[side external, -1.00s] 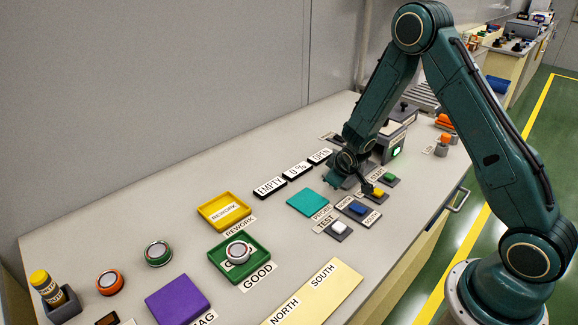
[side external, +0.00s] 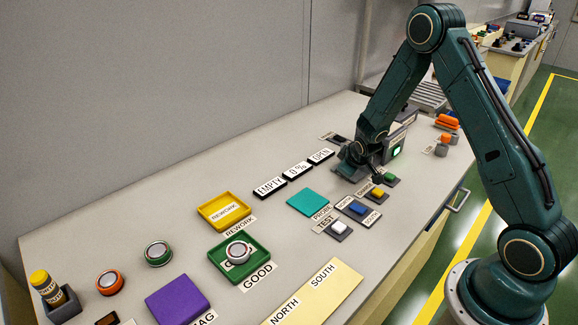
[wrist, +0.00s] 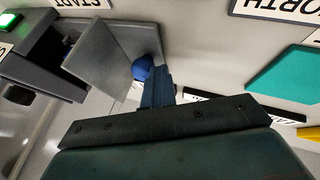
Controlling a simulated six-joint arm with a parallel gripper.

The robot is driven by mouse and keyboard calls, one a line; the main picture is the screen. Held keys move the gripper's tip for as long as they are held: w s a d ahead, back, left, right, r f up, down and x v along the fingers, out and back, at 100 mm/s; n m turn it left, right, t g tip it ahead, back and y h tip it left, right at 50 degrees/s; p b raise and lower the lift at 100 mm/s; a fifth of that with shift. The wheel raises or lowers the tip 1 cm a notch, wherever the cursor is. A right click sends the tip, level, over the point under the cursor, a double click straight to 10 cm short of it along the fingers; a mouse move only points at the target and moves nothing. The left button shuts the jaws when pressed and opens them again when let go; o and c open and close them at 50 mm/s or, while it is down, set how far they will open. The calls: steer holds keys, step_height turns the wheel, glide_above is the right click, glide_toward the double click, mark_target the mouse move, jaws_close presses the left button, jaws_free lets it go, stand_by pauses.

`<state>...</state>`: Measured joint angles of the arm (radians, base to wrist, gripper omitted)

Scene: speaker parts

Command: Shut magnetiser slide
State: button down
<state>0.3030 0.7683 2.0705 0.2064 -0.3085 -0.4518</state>
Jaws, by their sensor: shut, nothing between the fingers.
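The magnetiser (side external: 396,146) is a dark grey housing with a lit green lamp, at the far end of the bench. Its grey slide (wrist: 110,55) sticks out of the housing (wrist: 35,55) in the wrist view, with a blue knob (wrist: 143,68) at its outer edge. In the side view my arm hides most of the slide. My gripper (side external: 377,178) is low over the slide area. In the wrist view its blue-grey fingers (wrist: 158,88) are shut and empty, right beside the knob; I cannot tell whether they touch it.
A teal pad (side external: 308,201) lies left. A green tray (side external: 262,268) holds a ring-shaped part.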

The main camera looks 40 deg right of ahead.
steer(key=d, duration=0.8)
steer(key=shift+a, duration=0.2)
steer(key=shift+s+a, duration=0.2)
steer(key=shift+a, duration=0.6)
steer(key=shift+s+a, duration=0.15)
steer(key=shift+a, duration=0.4)
steer(key=shift+s+a, duration=0.15)
steer(key=shift+a, duration=0.4)
steer(key=v, duration=1)
